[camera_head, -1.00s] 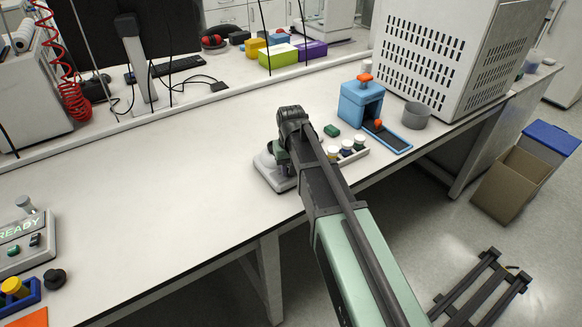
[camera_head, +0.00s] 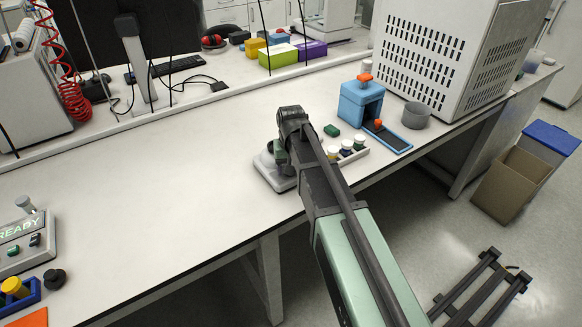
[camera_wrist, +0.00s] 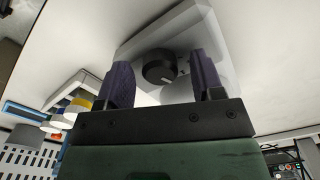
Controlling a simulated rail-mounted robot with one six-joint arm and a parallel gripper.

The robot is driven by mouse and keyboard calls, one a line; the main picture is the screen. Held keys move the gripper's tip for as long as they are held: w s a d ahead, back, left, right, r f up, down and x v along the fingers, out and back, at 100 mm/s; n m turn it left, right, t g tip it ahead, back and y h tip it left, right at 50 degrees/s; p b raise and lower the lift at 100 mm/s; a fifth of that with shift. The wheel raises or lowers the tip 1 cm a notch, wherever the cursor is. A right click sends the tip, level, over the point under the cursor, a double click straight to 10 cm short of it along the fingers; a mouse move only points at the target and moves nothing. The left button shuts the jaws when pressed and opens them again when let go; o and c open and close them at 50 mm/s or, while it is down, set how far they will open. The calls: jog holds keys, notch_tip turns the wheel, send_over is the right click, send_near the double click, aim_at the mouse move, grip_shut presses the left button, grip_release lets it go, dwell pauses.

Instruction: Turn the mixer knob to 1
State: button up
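The mixer (camera_head: 262,172) is a pale, low device on the bench, mostly behind my arm in the head view. Whether the fingertips reach around the knob in depth is unclear. The dial numbers cannot be read.
A white rack with several capped vials (camera_head: 347,150) stands right of the mixer. Beyond are a green block (camera_head: 331,130), a blue press (camera_head: 361,103) and a grey cup (camera_head: 416,115). The bench left of the mixer (camera_head: 150,190) is clear.

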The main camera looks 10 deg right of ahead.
notch_tip(320, 180, up, 11)
jog(key=p, duration=1)
jog(key=shift+p, duration=0.4)
jog(key=shift+f, duration=0.1)
